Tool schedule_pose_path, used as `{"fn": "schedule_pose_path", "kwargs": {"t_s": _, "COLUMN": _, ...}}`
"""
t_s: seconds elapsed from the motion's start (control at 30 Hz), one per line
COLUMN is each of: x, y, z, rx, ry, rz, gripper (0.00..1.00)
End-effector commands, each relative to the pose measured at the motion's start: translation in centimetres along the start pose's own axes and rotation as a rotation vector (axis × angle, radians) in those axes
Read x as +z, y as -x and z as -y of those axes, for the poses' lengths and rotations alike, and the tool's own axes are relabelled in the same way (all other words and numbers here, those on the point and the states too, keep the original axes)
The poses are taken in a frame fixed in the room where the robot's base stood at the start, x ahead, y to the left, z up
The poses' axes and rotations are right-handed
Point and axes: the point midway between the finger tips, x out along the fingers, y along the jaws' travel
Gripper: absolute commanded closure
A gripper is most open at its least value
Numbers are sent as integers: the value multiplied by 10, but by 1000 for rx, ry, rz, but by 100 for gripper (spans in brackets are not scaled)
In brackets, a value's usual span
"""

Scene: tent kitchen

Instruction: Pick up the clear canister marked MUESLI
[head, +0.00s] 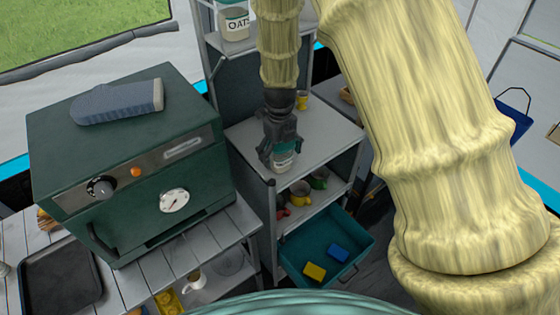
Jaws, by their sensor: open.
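A small clear canister with a pale label (284,161) stands on the grey top of the shelf unit (325,127), in the middle of the head view. Its label is too small to read, so I cannot tell if it says MUESLI. My gripper (281,154) points down over this canister, with its open fingers on either side of it. The gripper hides the canister's upper part. I cannot tell if the fingers touch it. Another canister, marked OATS (234,23), stands on a higher shelf behind, left of my arm.
A green oven (130,150) stands left of the shelf unit, with a grey oven mitt (118,102) on top. A yellow cup (302,99) stands behind the gripper.

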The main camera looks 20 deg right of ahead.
Motion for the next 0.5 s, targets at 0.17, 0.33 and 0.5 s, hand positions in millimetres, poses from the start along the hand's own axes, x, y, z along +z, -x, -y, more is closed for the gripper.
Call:
{"fn": "schedule_pose_path", "kwargs": {"t_s": 0.17, "x": 0, "y": 0, "z": 0, "rx": 0, "ry": 0, "rz": 1, "gripper": 13}}
{"fn": "schedule_pose_path", "kwargs": {"t_s": 0.33, "x": 0, "y": 0, "z": 0, "rx": 0, "ry": -1, "rz": 1, "gripper": 33}}
{"fn": "schedule_pose_path", "kwargs": {"t_s": 0.5, "x": 0, "y": 0, "z": 0, "rx": 0, "ry": -1, "rz": 1, "gripper": 62}}
